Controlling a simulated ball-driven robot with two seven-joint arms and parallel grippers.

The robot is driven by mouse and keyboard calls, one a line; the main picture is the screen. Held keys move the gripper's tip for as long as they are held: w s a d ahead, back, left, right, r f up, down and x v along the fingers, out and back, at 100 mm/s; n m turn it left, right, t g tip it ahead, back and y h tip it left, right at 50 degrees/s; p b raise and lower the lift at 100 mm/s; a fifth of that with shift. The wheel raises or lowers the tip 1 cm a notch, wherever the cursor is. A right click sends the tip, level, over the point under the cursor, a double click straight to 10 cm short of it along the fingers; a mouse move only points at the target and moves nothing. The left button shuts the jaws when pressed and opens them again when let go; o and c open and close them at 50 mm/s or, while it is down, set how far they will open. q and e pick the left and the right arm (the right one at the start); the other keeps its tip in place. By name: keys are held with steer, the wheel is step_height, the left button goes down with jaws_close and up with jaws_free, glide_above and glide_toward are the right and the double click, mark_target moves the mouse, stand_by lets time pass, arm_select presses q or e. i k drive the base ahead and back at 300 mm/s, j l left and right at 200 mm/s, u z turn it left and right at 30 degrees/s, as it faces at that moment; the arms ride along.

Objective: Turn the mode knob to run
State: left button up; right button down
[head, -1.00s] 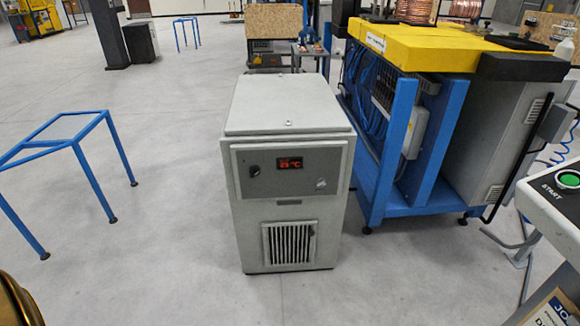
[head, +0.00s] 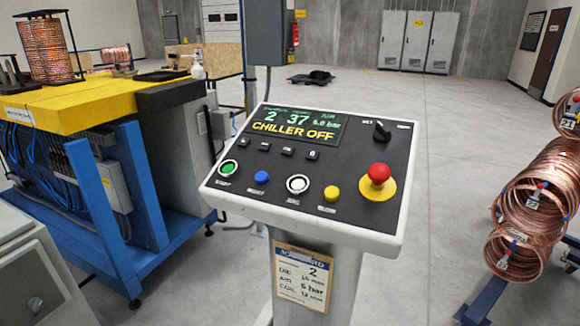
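The mode knob (head: 382,130) is a black rotary knob at the upper right of the control panel (head: 400,215) in the head view. A white label, possibly "SET", is at its left and another label is at its right, both too small to read surely. The knob's pointer seems to lean toward the upper left. The panel's screen (head: 295,124) reads "CHILLER OFF" in yellow, with "2", "37" and "6.0 bar" above. Neither of my grippers is in view.
The panel has a green start button (head: 228,168), blue (head: 262,177), white (head: 297,184) and yellow (head: 332,193) buttons, and a red emergency stop (head: 378,175). A blue-framed yellow machine (head: 85,98) stands left. A grey cabinet (head: 40,270) is lower left. Copper coils (head: 540,190) are right.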

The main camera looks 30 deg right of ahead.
mark_target(382, 134)
steer(key=k+z, duration=0.1)
steer(key=z, duration=0.8)
steer(key=k+l+z, duration=0.15)
steer(key=z, duration=0.3)
